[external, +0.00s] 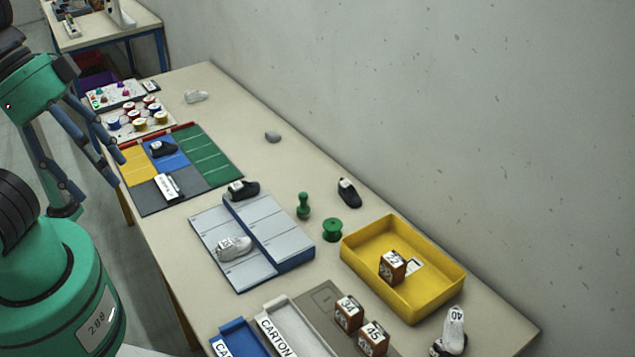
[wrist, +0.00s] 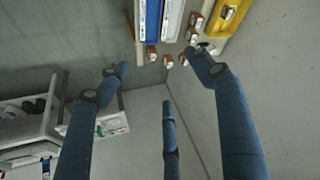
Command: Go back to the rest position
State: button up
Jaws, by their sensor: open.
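My gripper (external: 95,190) hangs at the left of the external view, beside the table's left edge. Its blue fingers are spread and hold nothing. In the wrist view the open fingers (wrist: 158,75) reach up with clear space between them. The long beige table (external: 230,100) lies to the right of my gripper in the external view. Shoes stay on the table: a black one (external: 164,149) on the colour mat, a black one (external: 243,189) and a white one (external: 233,247) on the grey stepped board (external: 262,228), and a black one (external: 349,193) near the wall.
The yellow tray (external: 452,283) holds a small numbered box (external: 392,266). Other numbered boxes (external: 372,338) stand near the blue and white cartons (external: 285,325). A green stamp (external: 303,205) and green spool (external: 332,230) stand mid-table. The wall (external: 430,100) borders the table's far side.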

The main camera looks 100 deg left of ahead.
notch_tip(320, 180, down, 5)
jog(key=b, duration=0.4)
